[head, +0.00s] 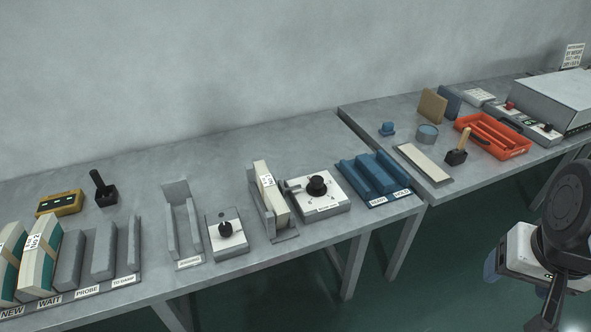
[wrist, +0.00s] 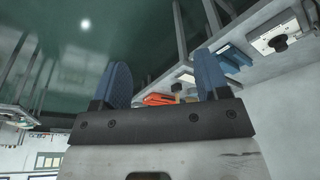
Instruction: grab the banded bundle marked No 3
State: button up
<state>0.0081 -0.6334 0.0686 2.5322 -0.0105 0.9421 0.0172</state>
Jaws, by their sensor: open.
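Two cream-and-green banded bundles stand at the far left of the head view, one at the edge (head: 10,262) and one beside it (head: 41,262), over the NEW and WAIT labels. Another cream bundle (head: 275,195) stands in a grey holder near the middle. Each has a white tag, but the numbers are too small to read surely, so I cannot tell which is No 3. My gripper (wrist: 162,78) shows two blue fingers spread apart with nothing between them in the wrist view. In the head view my wrist is at the right, away from all bundles.
Grey slots marked PROBE (head: 103,250) stand right of the left bundles. An empty grey holder (head: 183,225), two knobbed boxes (head: 226,236) (head: 318,190) and a blue rack (head: 375,180) follow. An orange tray (head: 491,137) is on the right table. A gap separates the tables.

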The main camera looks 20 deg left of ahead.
dwell(0.4)
jog(key=w+a+f+n+t+y, duration=0.1)
jog(key=w+a+f+n+t, duration=0.25)
jog(key=w+a, duration=0.75)
jog(key=n+t+y, duration=0.4)
jog(key=n+y, duration=0.2)
jog(key=y, duration=0.3)
send_near(276, 194)
jog(key=shift+r+g+x, duration=0.2)
jog(key=shift+g+x, duration=0.05)
jog(key=shift+x, duration=0.75)
jog(key=shift+w+a, duration=0.1)
jog(key=shift+x, duration=1.2)
